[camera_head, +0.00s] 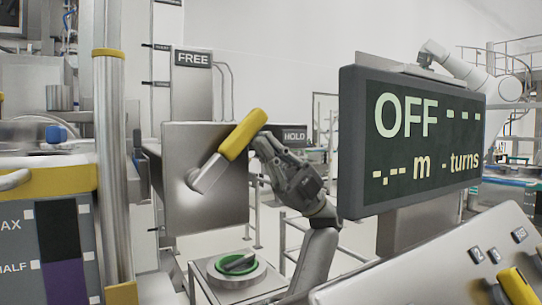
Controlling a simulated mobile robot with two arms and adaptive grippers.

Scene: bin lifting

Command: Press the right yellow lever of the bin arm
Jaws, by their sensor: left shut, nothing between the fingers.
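A yellow-handled lever (243,134) sticks out from a brushed metal panel (190,215) left of centre. Its metal shaft slants down-left to the panel, and its handle points up-right, between the FREE and HOLD signs. My left gripper (263,144) is shut and empty. Its fingertips are at the right side of the yellow handle, very close or touching; I cannot tell which. A second yellow lever (517,288) shows partly at the bottom right on a tilted panel. My right gripper is not visible.
A dark display (415,140) reading OFF stands to the right. A green-ringed knob (237,263) sits below the lever panel. A metal post (107,160) and a yellow-rimmed bin (50,177) fill the left. The HOLD sign (293,135) is just behind my gripper.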

